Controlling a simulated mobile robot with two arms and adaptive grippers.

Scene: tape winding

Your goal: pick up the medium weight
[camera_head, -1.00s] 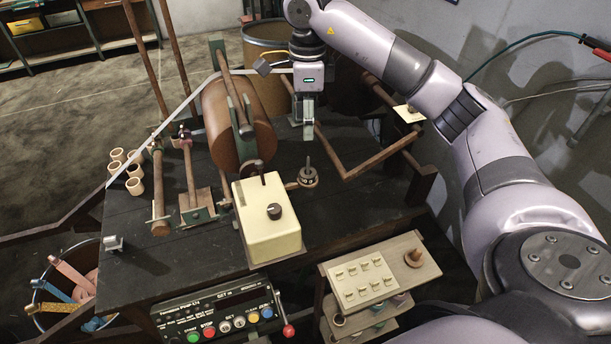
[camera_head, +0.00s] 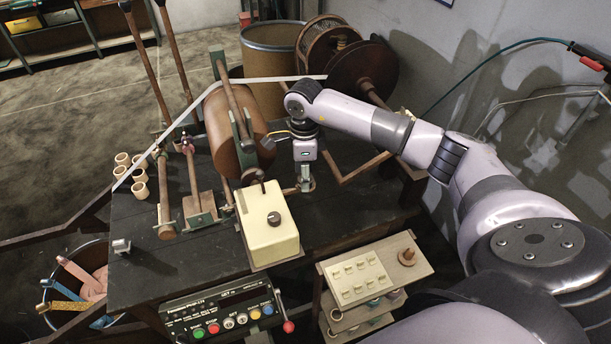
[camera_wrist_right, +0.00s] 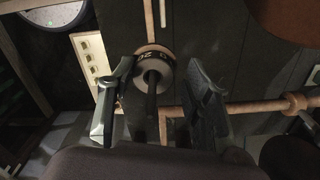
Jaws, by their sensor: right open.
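A dark round weight (camera_wrist_right: 151,66) with a thin upright stem and pale markings sits on the black bench, at the end of a wooden rod. I cannot read its marking for certain. My right gripper (camera_head: 304,182) is low over the bench, right of the cream box, and hides most of the weight in the head view. In the right wrist view my right gripper (camera_wrist_right: 160,78) is open, with one finger on each side of the weight and its stem. I cannot tell if either finger touches it. My left gripper is not in view.
The cream box (camera_head: 268,235) with a dark knob stands close left of my right gripper. A brown roller (camera_head: 232,130) is behind it, and a wooden bar frame (camera_head: 355,172) to the right. A small shelf (camera_head: 395,255) stands at the front right. The bench's front left is mostly clear.

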